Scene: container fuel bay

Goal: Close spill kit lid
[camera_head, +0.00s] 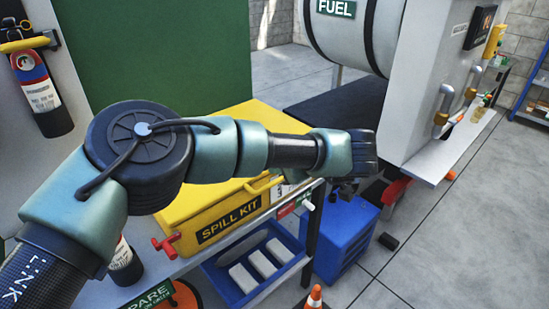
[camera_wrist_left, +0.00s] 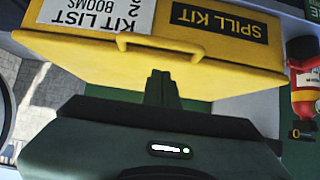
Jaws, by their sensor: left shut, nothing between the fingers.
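The yellow spill kit box (camera_head: 228,222) stands on a pale bench, its labelled front towards me. Its yellow lid (camera_head: 170,212) appears to lie flat on the box; my left arm crosses above it and hides much of the top. I cannot tell whether a small gap is left at the rim. A yellow handle (camera_head: 262,184) is at the front edge. In the left wrist view the box appears upside down, with the lid's edge (camera_wrist_left: 160,52) near the fingers. My left gripper (camera_head: 347,190) is shut and empty, to the right of the box; its fingers also show in the wrist view (camera_wrist_left: 161,82).
A blue tray (camera_head: 232,290) with white pads sits below the box front. A blue drawer unit (camera_head: 345,235) stands on the floor to the right. A fire extinguisher (camera_head: 40,90) hangs at left. A small orange cone (camera_head: 314,297) is at the bottom. Floor at right is mostly clear.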

